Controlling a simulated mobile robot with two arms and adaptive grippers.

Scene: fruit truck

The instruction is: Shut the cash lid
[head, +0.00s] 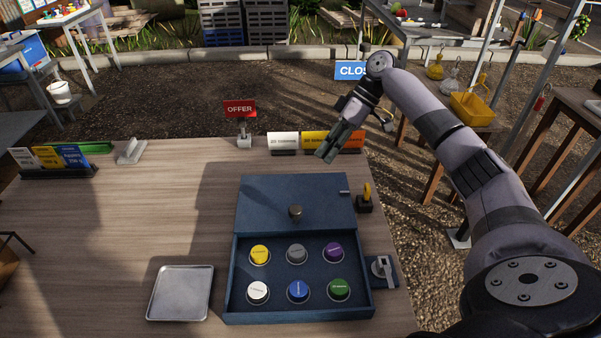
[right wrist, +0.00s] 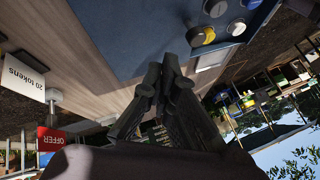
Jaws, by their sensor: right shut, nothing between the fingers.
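The blue cash box (head: 372,290) stands on the wooden counter with its front part open, showing several coloured round tokens in it. The blue cash lid (head: 260,200), with a dark round knob (head: 295,211), lies at the back of the box, behind the tokens. It also shows in the right wrist view (right wrist: 120,30), with some tokens at upper right. My right gripper (head: 327,154) is shut and empty, beyond the back edge of the lid and apart from it. Its fingers (right wrist: 166,72) are together in the right wrist view. My left gripper is not in view.
A metal latch (head: 381,267) sits at the box's right side and a small yellow-topped item (head: 366,195) behind it. Token signs (head: 283,141) and a red OFFER sign (head: 240,109) stand at the back edge. A metal tray (head: 180,293) lies left of the box.

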